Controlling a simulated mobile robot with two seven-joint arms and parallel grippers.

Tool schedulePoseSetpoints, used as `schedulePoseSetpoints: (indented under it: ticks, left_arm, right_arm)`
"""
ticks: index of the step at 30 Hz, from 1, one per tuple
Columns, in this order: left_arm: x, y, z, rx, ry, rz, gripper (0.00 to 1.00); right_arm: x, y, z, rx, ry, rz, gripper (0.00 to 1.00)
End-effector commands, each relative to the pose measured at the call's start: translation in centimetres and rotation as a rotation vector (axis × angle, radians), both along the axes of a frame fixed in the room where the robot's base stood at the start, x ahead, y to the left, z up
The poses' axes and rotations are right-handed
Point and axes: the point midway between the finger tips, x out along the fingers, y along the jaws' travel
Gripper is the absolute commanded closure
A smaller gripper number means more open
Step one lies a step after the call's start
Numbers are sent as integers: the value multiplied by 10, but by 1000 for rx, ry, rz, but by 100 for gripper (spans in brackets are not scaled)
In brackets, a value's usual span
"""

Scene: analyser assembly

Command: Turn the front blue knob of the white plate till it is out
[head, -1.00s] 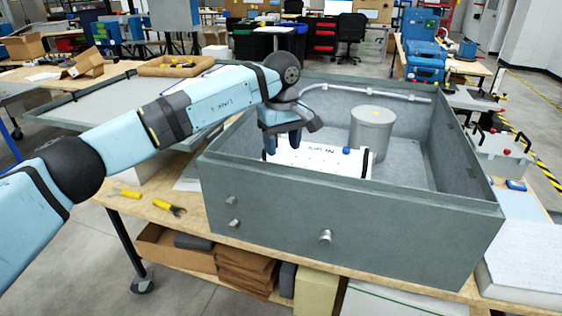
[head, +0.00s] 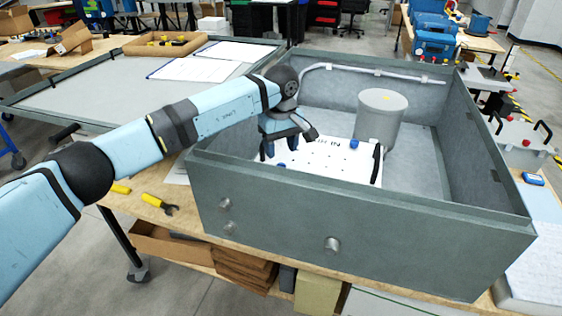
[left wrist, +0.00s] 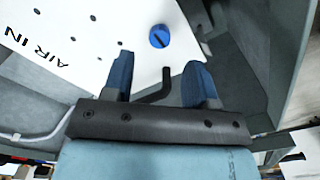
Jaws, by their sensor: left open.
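The white plate (head: 325,163), marked AIR IN, lies inside the large grey open housing (head: 330,215). A blue knob (head: 281,168) sits on its near left part, below my left gripper (head: 281,150). Another blue knob (head: 354,143) is towards the plate's far right. In the left wrist view, a blue slotted knob (left wrist: 159,36) lies past my fingertips, and a black handle (left wrist: 155,88) shows between the two blue fingers (left wrist: 160,78). My left gripper is open, apart from the knob and holding nothing. My right gripper is not in view.
A grey cylinder (head: 381,118) stands in the housing behind the plate, with a pale pipe (head: 375,74) along the back wall. The housing walls surround the plate. Yellow-handled tools (head: 155,201) lie on the bench at left.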

Motion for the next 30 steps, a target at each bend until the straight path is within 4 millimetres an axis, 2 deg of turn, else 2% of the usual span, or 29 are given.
schedulePoseSetpoints:
  ticks: [3, 9, 14, 21, 23, 28, 30]
  left_arm:
    - [-1, 0, -24, 0, 3, 0, 47]
    - [0, 0, -48, -1, 0, 0, 47]
    - [0, 0, -56, 0, 1, 0, 47]
    - [0, 0, -57, 0, 0, 0, 47]
    - [0, 0, -57, 0, 0, 0, 59]
    - [0, 0, -57, 0, 0, 0, 97]
    - [0, 0, -57, 0, 0, 0, 97]
  right_arm:
    - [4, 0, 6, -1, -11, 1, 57]
    - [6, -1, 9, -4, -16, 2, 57]
    - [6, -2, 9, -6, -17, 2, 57]
    - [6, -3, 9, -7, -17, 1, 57]
    - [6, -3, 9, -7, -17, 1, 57]
    - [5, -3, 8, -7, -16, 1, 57]
    - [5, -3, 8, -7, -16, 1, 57]
